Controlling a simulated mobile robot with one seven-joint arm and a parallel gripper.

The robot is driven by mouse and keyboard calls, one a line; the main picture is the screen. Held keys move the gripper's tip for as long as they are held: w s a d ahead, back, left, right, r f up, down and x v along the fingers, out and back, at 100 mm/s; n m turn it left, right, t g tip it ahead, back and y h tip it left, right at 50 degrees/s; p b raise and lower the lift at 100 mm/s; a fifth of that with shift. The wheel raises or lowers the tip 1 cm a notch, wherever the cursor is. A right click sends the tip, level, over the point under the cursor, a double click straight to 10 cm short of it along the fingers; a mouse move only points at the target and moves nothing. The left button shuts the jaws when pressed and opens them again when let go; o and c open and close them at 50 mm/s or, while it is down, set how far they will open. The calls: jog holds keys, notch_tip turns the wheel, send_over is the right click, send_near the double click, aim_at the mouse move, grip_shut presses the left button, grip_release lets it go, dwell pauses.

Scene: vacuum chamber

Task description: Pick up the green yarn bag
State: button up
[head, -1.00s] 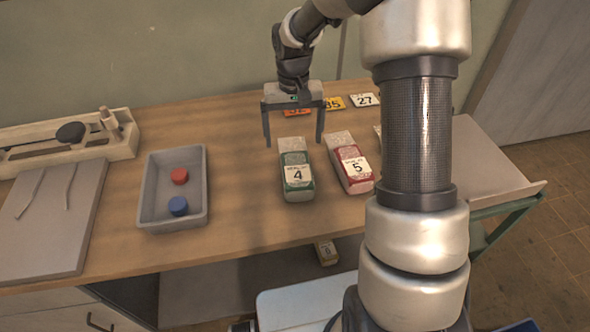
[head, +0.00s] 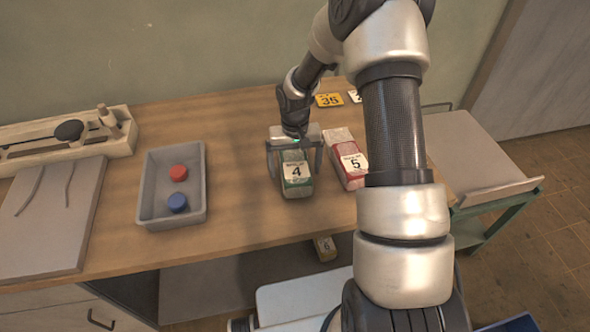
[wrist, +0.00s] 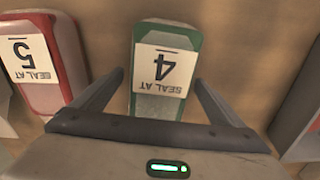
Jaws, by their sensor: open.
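The green bag (head: 297,188) with a white label reading 4 lies on the wooden table, left of the red bag. It also shows in the wrist view (wrist: 158,108), upside down. My gripper (head: 294,172) is open over the green bag, with one finger on each side of it. In the wrist view my gripper (wrist: 160,80) has its fingers apart, with the bag between them. I cannot tell whether the fingers touch the bag. The bag's far end is partly hidden by my gripper in the head view.
The red bag (head: 350,176) labelled 5 lies close on the right; it also shows in the wrist view (wrist: 42,92). A grey tray (head: 147,190) with a red and a blue piece stands left, beyond bare table. Number cards (head: 329,100) lie at the back.

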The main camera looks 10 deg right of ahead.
jog(key=c, duration=1.3)
jog(key=shift+c, duration=0.4)
jog(key=shift+r, duration=0.15)
